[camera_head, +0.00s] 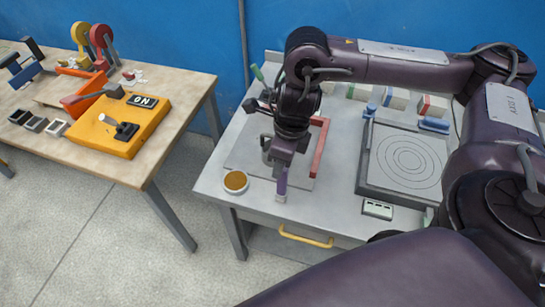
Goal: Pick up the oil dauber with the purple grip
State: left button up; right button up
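The oil dauber with the purple grip (283,181) is near the front edge of the grey table, its pale end (280,198) toward the edge. My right gripper (284,164) points down directly at the far end of the purple grip and overlaps it in the picture. Its fingers are not clear, so I cannot tell whether they are open or closed around the grip. I cannot tell whether the dauber rests on the table. My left gripper is out of view.
A cup of amber liquid (236,182) stands just left of the dauber. A red bar (319,147) and a grey plate (246,153) lie behind. A square panel with rings (407,160) is at right. A wooden table (165,172) stands at left.

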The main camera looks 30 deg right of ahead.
aim_at(282, 184)
jog(key=f, duration=0.2)
jog(key=b, duration=0.1)
jog(key=shift+s+f, duration=0.25)
jog(key=shift+f, duration=0.15)
jog(key=f, duration=0.1)
jog(key=f+b, duration=0.1)
jog(key=f, duration=0.2)
jog(key=shift+w+d+f, duration=0.2)
jog(key=shift+w+f, duration=0.15)
jog(key=c, duration=1.1)
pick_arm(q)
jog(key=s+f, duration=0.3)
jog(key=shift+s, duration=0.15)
pick_arm(e)
jog(key=shift+o, duration=0.2)
jog(key=shift+r, duration=0.15)
